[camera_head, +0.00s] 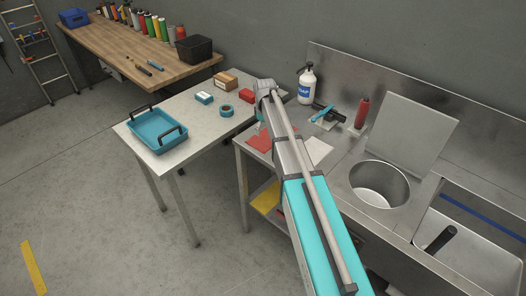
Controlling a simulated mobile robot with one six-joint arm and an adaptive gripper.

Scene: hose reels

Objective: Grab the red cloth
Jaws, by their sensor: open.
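The red cloth (258,143) lies flat on the left end of the steel sink counter, partly hidden behind my arm. My gripper (261,129) points down close to the cloth's far edge in the picture. It is open, but small and partly covered by my arm, so its fingers show poorly. I cannot tell whether it touches the cloth.
A white cloth (317,150) lies right of my arm. Behind are a pump bottle (306,84), a blue-handled tool (324,114) and a red bottle (362,112). A round basin (379,186) is to the right. A side table holds a teal tray (157,134).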

